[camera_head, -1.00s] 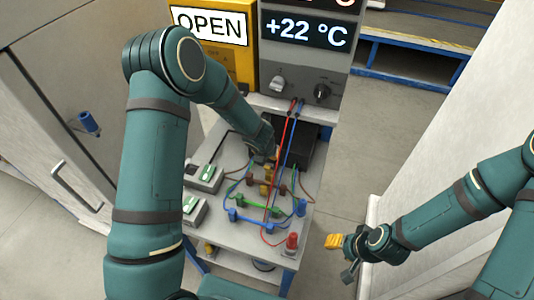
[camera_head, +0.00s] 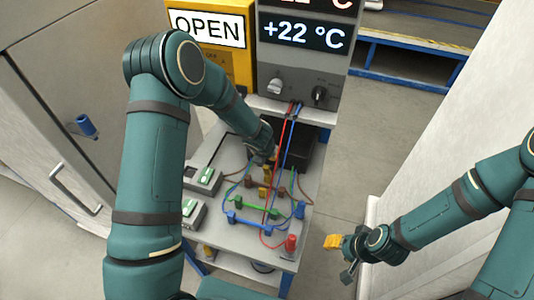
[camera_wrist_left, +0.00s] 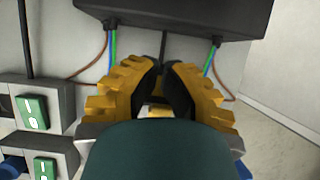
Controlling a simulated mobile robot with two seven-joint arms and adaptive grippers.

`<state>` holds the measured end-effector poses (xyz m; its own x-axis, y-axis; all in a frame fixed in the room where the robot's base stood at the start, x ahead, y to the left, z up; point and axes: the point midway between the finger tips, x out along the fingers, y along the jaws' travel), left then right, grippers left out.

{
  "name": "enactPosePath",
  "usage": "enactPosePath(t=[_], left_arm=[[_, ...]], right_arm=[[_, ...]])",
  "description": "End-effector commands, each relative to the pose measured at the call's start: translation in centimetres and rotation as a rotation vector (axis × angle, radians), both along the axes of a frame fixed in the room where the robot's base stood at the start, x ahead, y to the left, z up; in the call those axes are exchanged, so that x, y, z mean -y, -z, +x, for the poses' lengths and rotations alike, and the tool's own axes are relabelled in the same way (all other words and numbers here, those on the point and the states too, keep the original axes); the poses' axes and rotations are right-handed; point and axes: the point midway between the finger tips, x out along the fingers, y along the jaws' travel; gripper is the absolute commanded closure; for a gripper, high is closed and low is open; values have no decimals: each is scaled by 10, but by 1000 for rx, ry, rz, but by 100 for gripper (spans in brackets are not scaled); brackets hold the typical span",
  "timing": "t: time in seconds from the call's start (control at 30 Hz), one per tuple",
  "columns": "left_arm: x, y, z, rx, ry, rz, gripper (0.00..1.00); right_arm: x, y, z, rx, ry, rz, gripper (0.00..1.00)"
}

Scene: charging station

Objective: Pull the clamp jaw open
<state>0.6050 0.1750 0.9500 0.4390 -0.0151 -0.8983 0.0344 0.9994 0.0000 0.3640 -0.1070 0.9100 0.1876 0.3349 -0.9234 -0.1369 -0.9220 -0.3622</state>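My left gripper (camera_head: 266,157) reaches down at the back of the grey table, just in front of a black box (camera_head: 300,147). In the left wrist view its two yellow fingers with dark pads (camera_wrist_left: 164,72) stand apart. A thin dark upright bar (camera_wrist_left: 163,47) under the box shows in the gap between them, and a small yellow piece (camera_wrist_left: 160,110) shows nearer. I cannot tell whether the fingers touch either, or which part is the clamp jaw. My right gripper (camera_head: 340,246) hangs right of the table, away from everything; its opening is unclear.
Coloured clamp-like pieces, brown, green (camera_head: 258,207) and blue (camera_head: 249,222), with wires, lie on the table (camera_head: 222,232). Switch boxes (camera_head: 204,178) stand at its left and a red plug (camera_head: 291,243) at its front right. A panel reading +22 °C (camera_head: 305,34) rises behind. Floor is free at right.

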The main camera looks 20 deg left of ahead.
Motion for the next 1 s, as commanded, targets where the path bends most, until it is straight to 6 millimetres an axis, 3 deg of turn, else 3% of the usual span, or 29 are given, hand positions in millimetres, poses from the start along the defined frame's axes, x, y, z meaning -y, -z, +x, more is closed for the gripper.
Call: enactPosePath(t=[0.47,0.63,0.83,1.0], left_arm=[[0,0,0,0,0,0,100],[0,-11,-5,2,-1,-1,100],[-2,-11,-31,-3,-1,-2,100],[-3,-10,-68,-4,-2,-2,100]], right_arm=[[0,0,0,0,0,0,53],[0,0,0,0,0,0,53],[0,0,0,0,0,0,53],[0,0,0,0,0,0,53]])
